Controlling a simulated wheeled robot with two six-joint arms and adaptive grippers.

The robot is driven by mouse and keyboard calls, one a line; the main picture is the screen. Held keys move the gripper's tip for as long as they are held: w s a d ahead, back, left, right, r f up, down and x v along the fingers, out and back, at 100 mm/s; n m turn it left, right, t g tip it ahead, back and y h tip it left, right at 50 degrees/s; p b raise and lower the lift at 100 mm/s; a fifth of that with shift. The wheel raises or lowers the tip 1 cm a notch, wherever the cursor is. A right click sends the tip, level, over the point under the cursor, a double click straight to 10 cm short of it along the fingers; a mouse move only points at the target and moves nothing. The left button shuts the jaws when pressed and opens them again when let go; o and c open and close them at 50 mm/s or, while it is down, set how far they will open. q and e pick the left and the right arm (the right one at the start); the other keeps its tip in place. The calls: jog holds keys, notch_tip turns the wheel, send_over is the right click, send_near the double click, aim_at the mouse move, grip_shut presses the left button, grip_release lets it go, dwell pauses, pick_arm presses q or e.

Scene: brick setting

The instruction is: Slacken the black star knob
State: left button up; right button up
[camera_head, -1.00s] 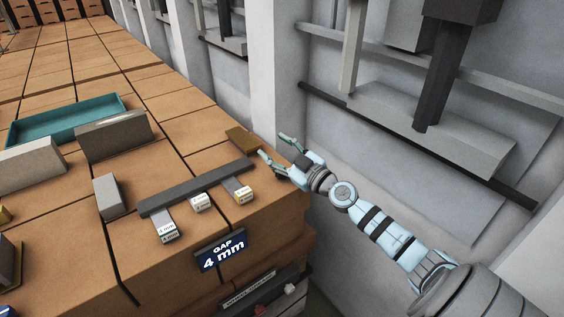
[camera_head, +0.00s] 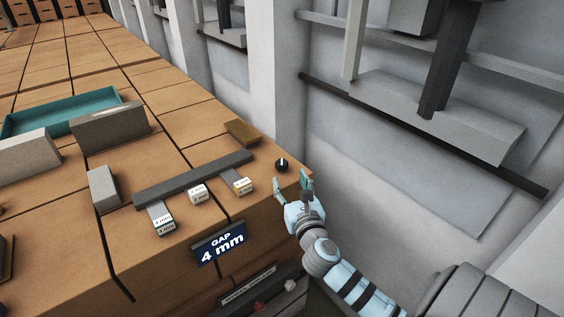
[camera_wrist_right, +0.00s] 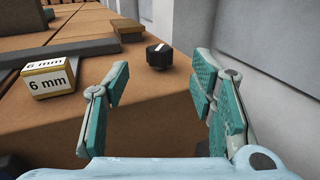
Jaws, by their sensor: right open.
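The black star knob (camera_head: 282,164) sits on the brick-coloured worktop near its right edge, with a white line on its top. It also shows in the right wrist view (camera_wrist_right: 158,55), upright and beyond the fingertips. My right gripper (camera_head: 292,185) is open and empty, at the worktop's edge on the near side of the knob. In the right wrist view its teal-padded fingers (camera_wrist_right: 160,80) are spread wide, with the knob ahead in line with the gap between them, apart from both. My left gripper is not in view.
A dark bar (camera_head: 195,180) with several labelled blocks, one a 6 mm block (camera_wrist_right: 50,78), lies left of the knob. A sign reading GAP 4 mm (camera_head: 219,243) is on the front edge. A brown block (camera_head: 242,132) lies behind. A grey wall stands to the right.

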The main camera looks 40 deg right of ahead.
aim_at(284, 166)
jog(key=x, duration=0.9)
jog(key=shift+w+b, duration=0.2)
jog(key=shift+b, duration=0.1)
jog(key=c, duration=1.2)
